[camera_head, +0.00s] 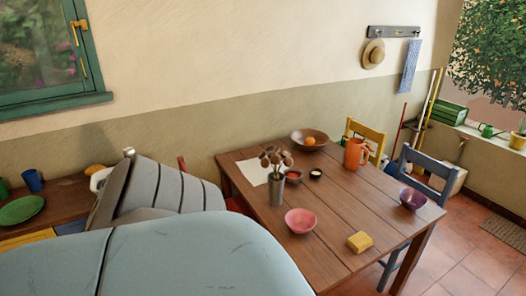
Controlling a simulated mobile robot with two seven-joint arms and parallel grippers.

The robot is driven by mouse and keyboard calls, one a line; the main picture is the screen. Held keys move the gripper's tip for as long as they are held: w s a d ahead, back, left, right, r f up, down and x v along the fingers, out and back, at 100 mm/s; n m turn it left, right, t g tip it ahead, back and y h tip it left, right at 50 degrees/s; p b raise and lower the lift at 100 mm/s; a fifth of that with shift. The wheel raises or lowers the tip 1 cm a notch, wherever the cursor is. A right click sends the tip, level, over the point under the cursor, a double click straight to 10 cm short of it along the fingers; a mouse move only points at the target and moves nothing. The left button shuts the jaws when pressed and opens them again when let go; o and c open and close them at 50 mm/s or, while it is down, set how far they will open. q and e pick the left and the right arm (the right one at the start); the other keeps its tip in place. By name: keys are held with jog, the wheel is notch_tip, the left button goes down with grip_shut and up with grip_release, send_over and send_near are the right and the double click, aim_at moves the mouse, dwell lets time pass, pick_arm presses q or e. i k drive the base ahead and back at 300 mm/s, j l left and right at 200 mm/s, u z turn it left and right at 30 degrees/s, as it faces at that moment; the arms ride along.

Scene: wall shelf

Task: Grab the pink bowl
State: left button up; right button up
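The pink bowl (300,221) sits upright on the wooden table (335,205), near its front left part. It looks empty. A metal vase (276,190) with dried flower heads stands just behind it to the left. A yellow block or sponge (359,242) lies to its right, nearer the front edge. Neither of my grippers can be made out in the head view.
A purple bowl (412,199), an orange jug (355,153), a brown bowl (309,140) with an orange fruit and two small dark dishes stand on the table.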

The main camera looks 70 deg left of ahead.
aim_at(300, 221)
jog(key=i+u, duration=0.1)
jog(key=u, duration=0.35)
jog(key=i+u, duration=0.15)
jog(key=u, duration=0.25)
jog(key=i+u, duration=0.15)
jog(key=u, duration=0.3)
jog(key=i+l+u, duration=0.1)
jog(key=u, duration=0.3)
jog(key=i+u, duration=0.15)
jog(key=u, duration=0.25)
jog(key=i+l+u, duration=0.1)
jog(key=u, duration=0.25)
jog(key=i+l+u, duration=0.15)
jog(key=u, duration=0.25)
jog(key=i+l+u, duration=0.1)
jog(key=u, duration=0.3)
jog(key=i+l+u, duration=0.2)
jog(key=l, duration=0.15)
